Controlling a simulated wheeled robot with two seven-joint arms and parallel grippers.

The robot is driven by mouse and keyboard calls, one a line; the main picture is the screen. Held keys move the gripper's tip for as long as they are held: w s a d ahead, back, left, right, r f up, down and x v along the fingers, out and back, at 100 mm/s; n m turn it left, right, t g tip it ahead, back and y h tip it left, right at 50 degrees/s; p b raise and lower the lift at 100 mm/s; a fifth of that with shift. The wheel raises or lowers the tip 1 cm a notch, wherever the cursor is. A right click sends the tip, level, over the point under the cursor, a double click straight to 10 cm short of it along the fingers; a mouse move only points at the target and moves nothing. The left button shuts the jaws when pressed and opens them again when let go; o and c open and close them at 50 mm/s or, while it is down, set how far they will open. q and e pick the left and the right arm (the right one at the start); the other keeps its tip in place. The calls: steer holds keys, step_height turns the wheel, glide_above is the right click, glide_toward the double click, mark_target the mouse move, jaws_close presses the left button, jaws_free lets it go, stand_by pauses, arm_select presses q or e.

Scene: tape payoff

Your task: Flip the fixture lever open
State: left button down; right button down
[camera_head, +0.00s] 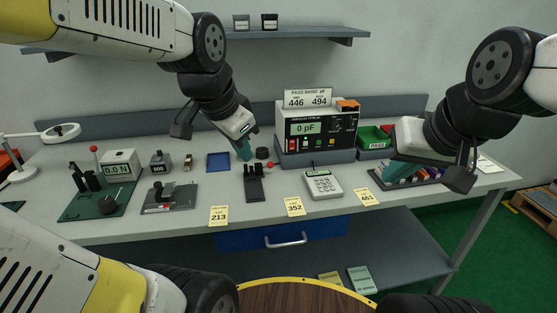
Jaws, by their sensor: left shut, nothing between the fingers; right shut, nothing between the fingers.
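A small black fixture (254,187) stands on the bench in front of the meter. A lever with a red ball knob (270,165) reaches out at its upper right, low beside the fixture. My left gripper (246,155) points down with its teal fingers shut, just behind and above the fixture's upper end; I cannot tell whether it touches it. My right gripper (393,173) is shut and empty, low over a tray of coloured items (425,181) at the right. Its wrist hides part of that tray.
The meter (307,129) reads 0 pF behind the fixture. A green plate (105,203) with another red-knobbed lever and a grey plate fixture (171,198) stand left. A blue tray (218,162) lies behind.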

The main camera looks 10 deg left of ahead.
arm_select(q)
steer(key=w+d+f+m+g+y, duration=0.1)
steer(key=w+d+f+m, duration=0.1)
steer(key=w+f+m, duration=0.3)
steer(key=w+d+f+m+g, duration=0.1)
steer(key=w+d+f+m, duration=0.1)
steer(key=w+f+m, duration=0.4)
steer(key=w+m, duration=0.5)
steer(key=m, duration=0.6)
steer(key=shift+w+f+m+y, duration=0.25)
steer(key=shift+m+y, duration=0.15)
steer(key=shift+d+f, duration=0.1)
steer(key=x, duration=1)
steer(key=shift+w+a+r, duration=0.3)
steer(key=shift+w+r, duration=0.15)
steer(key=shift+w, duration=0.05)
steer(key=shift+w+a+r, duration=0.3)
steer(key=shift+w+r, duration=0.1)
steer(key=shift+w, duration=0.05)
steer(key=shift+w+a+r, duration=0.2)
steer(key=shift+w+r, duration=0.15)
steer(key=shift+w, duration=0.05)
